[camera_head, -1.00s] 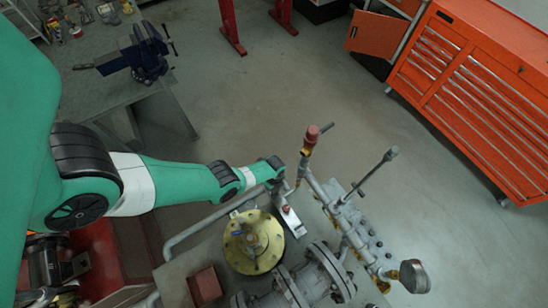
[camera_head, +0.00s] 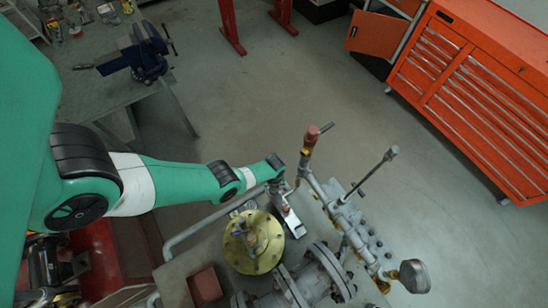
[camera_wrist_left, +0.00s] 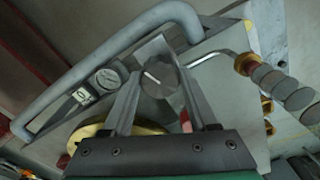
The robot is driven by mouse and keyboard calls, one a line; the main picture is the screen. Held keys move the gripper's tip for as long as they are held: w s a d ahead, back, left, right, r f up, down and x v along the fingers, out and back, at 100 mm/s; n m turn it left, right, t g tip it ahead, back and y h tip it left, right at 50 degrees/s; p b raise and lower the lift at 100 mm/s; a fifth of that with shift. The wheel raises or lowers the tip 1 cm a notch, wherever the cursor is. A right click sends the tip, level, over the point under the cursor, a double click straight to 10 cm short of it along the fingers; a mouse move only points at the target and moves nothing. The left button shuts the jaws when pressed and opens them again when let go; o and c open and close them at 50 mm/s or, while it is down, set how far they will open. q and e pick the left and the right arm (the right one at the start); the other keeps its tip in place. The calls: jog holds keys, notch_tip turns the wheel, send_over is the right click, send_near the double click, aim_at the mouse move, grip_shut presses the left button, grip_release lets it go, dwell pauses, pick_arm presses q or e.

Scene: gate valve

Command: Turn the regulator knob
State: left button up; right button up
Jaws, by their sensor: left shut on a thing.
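The regulator knob (camera_wrist_left: 163,77) is a grey round knob with a white line across its face in the left wrist view. My left gripper (camera_wrist_left: 160,92) has its two fingers on either side of the knob and is shut on it. In the head view my left gripper (camera_head: 281,200) points down at the near end of the valve assembly, beside the yellow round flange (camera_head: 238,257). The knob itself is hidden there by my wrist. My right gripper is in neither view.
A red-capped pipe (camera_head: 311,136) and a lever rod (camera_head: 373,172) stand to the right. A vise bench (camera_head: 150,95) and orange tool cabinet (camera_head: 470,90) stand farther off.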

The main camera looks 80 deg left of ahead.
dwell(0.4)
pick_arm(q)
jog(key=o, duration=1.4)
jog(key=shift+c, duration=0.2)
